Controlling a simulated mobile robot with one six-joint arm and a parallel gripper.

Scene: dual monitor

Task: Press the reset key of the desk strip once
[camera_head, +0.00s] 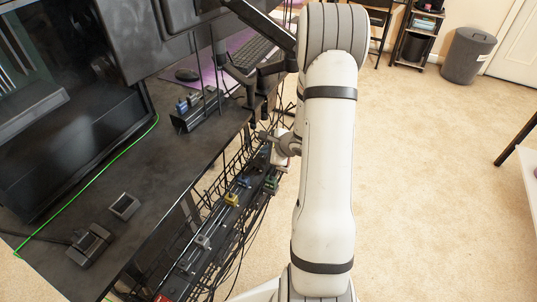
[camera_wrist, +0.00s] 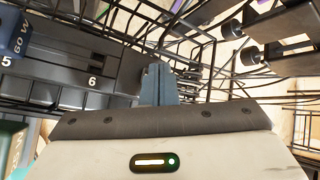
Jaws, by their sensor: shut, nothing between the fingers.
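My gripper (camera_head: 268,136) is at the desk's edge, over the far end of the wire basket, partly hidden by my arm. In the wrist view its blue-grey fingers (camera_wrist: 158,84) are together and empty, beside the end of a numbered dark strip (camera_wrist: 75,70). The numbers 5 and 6 show on it, and a blue block marked 60 W (camera_wrist: 12,32) sits by 5. In the head view a long strip with coloured plugs (camera_head: 232,199) lies in the basket. A short black block with blue pieces (camera_head: 197,112) stands on the desk. I cannot make out a reset key.
Black basket wires (camera_wrist: 200,50) surround the fingers, and loose cables hang along it. The desk (camera_head: 150,165) carries monitors (camera_head: 75,120), a mouse (camera_head: 187,75), a keyboard (camera_head: 252,54) and small dark devices (camera_head: 88,245). Open carpet (camera_head: 430,180) lies to the right.

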